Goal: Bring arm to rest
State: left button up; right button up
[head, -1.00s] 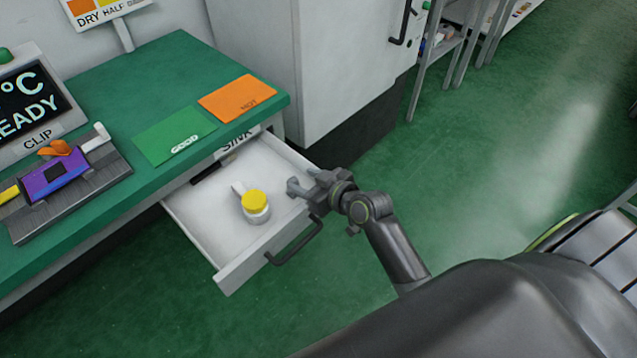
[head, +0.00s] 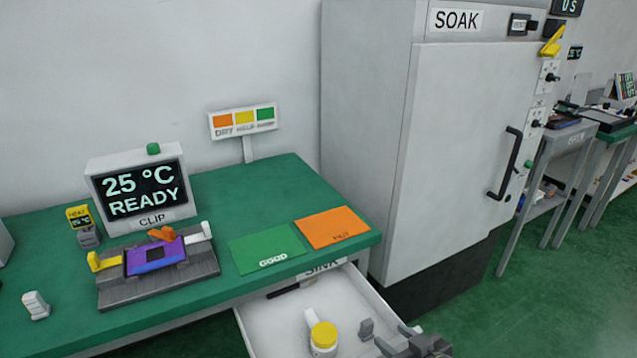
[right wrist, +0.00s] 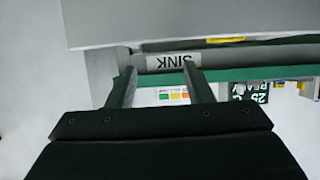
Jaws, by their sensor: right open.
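My right gripper (head: 376,338) shows at the bottom edge of the head view, over the right side of the open drawer (head: 262,318). Its jaws are apart with nothing between them. In the right wrist view the two fingers of the right gripper (right wrist: 160,78) stand apart, pointing toward the SINK label (right wrist: 171,61). Most of my right arm is out of the head view. My left gripper is not in view.
A jar with a yellow lid (head: 324,334) stands in the drawer. The green bench (head: 265,200) holds a clip fixture (head: 157,262), a 25 °C READY display (head: 142,190), and green and orange mats. A tall SOAK cabinet (head: 455,150) stands right of it.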

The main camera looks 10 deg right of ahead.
jog(key=s+d+f+m+g+h, duration=0.2)
jog(key=s+d+g, duration=0.1)
jog(key=s, duration=0.5)
jog(key=s+d+f+m+g+h, duration=0.1)
jog(key=s+d+g+h, duration=0.15)
jog(key=s, duration=0.65)
jog(key=s+d+f+m+g+h, duration=0.2)
jog(key=s+d+g, duration=0.15)
jog(key=s, duration=0.45)
notch_tip(320, 180, down, 20)
jog(key=f+g+p, duration=0.1)
jog(key=p, duration=0.3)
jog(key=s+f+g+p, duration=0.1)
jog(key=s+f+p, duration=0.2)
jog(key=s+f, duration=0.8)
jog(key=s+y, duration=0.1)
jog(key=s, duration=0.3)
jog(key=shift+s+a+f, duration=0.15)
jog(key=shift+a, duration=0.1)
